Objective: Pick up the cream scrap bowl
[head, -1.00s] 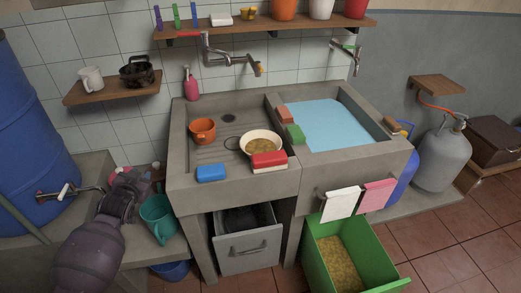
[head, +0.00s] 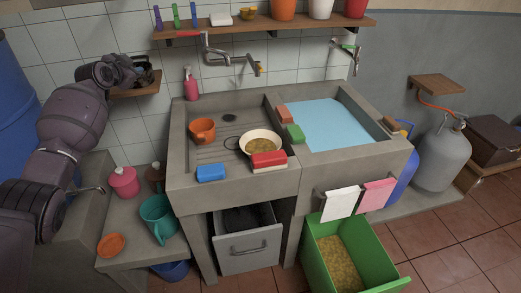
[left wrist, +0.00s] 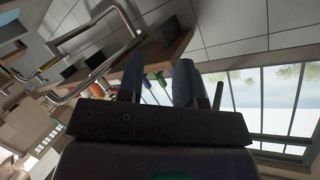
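The bowl does not show there. My right gripper is out of view.
An orange mug (head: 202,130) stands left of the bowl. A blue sponge (head: 211,173) lies on the front ledge; a green block (head: 295,133) sits on the divider. The tap (head: 235,60) reaches over the sink. The right basin (head: 335,122) holds water.

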